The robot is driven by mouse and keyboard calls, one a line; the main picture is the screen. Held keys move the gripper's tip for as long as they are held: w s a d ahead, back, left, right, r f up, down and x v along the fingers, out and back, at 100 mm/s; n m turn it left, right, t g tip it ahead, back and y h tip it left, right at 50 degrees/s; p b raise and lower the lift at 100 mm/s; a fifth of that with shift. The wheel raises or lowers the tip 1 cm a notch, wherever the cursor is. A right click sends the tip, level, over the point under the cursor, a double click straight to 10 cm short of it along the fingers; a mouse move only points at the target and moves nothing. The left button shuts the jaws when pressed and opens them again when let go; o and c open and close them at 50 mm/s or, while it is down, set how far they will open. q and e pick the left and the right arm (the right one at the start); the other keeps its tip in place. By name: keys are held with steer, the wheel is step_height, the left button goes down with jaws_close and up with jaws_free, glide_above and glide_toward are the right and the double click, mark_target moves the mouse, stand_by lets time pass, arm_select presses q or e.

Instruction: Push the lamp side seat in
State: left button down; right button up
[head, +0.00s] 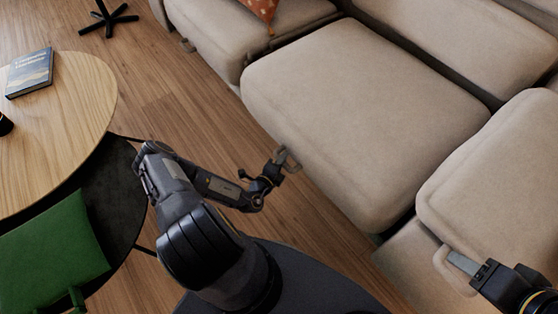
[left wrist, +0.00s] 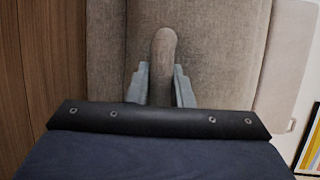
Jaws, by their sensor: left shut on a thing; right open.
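The beige middle sofa seat (head: 365,115) has a dark gap along its back side. A small tab sits low on its front edge. My left gripper (head: 287,160) is at this tab. The left wrist view shows its two grey fingers (left wrist: 160,85) shut on a rounded beige tab (left wrist: 163,60), with the seat front (left wrist: 215,45) beyond. My right gripper (head: 455,262) is open at the lower right, close to the beige loop (head: 441,262) on the right seat (head: 490,195). Whether it touches the loop I cannot tell. No lamp can be made out, so which seat is lamp side is unclear.
A round wooden table (head: 80,110) with a book (head: 30,72) stands left, over a lower dark table top (head: 120,190). A green chair (head: 50,255) is at the lower left. A black star-shaped foot (head: 108,18) stands at the top left. Wooden floor (head: 170,110) lies open before the sofa.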

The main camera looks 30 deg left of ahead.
arm_select(q)
steer(key=shift+w+d, duration=0.2)
steer(key=shift+w, duration=0.3)
steer(key=shift+w+d, duration=0.15)
steer(key=shift+w, duration=0.3)
steer(key=c, duration=1.4)
jaws_free()
steer(key=shift+w, duration=0.1)
steer(key=shift+o, duration=0.5)
steer(key=shift+d+r, duration=0.1)
steer(key=s+p, duration=0.2)
steer(key=s, duration=0.6)
steer(key=shift+r, duration=0.45)
